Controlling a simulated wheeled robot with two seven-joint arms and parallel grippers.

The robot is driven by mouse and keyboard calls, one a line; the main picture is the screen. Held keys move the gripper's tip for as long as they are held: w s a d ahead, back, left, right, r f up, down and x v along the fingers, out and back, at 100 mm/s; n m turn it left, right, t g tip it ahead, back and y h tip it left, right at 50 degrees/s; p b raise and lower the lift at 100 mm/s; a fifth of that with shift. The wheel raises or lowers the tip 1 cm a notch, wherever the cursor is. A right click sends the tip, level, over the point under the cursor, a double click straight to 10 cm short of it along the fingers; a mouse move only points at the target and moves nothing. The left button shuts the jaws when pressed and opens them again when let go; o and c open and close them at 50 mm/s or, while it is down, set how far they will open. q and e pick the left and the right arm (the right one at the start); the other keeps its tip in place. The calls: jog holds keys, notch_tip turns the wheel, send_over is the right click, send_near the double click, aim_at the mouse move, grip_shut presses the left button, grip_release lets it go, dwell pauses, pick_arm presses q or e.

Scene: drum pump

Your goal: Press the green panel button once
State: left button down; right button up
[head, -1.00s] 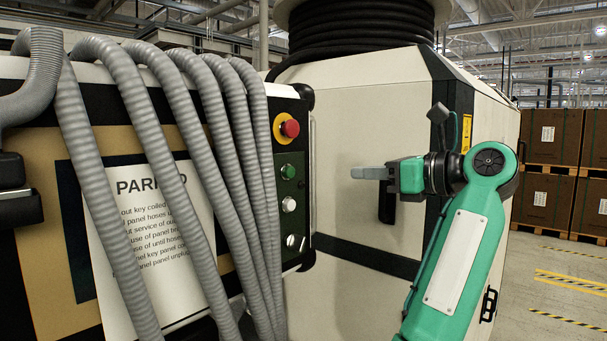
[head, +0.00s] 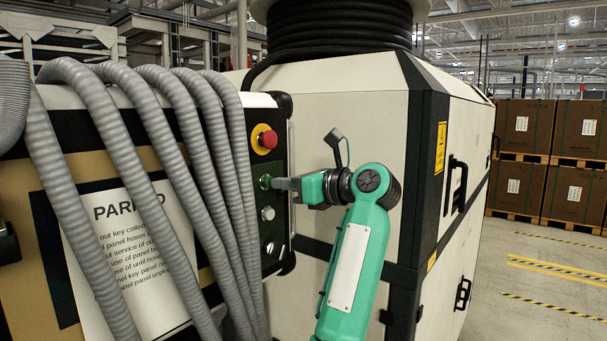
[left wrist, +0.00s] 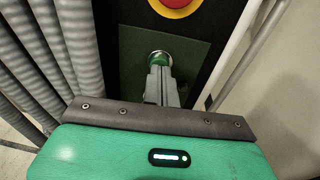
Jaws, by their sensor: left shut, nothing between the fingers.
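The green button (head: 265,182) is on the dark control panel, below the red knob; it also shows in the left wrist view (left wrist: 159,57). My left gripper (head: 274,183) is shut and empty, its fingertips right at the green button's face. In the left wrist view the shut fingers (left wrist: 157,76) point at the button and cover its lower part. I cannot tell whether they touch it or whether it is pushed in.
A red stop knob (head: 268,139) on a yellow ring is just above. A silver knob (head: 268,213) is just below. Grey hoses (head: 215,150) hang left of the panel, partly covering a white "PARKED"-like notice (head: 135,240). The pale cabinet (head: 355,115) stands right.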

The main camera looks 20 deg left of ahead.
pick_arm(q)
jog(key=shift+a, duration=0.35)
jog(key=shift+w, duration=0.1)
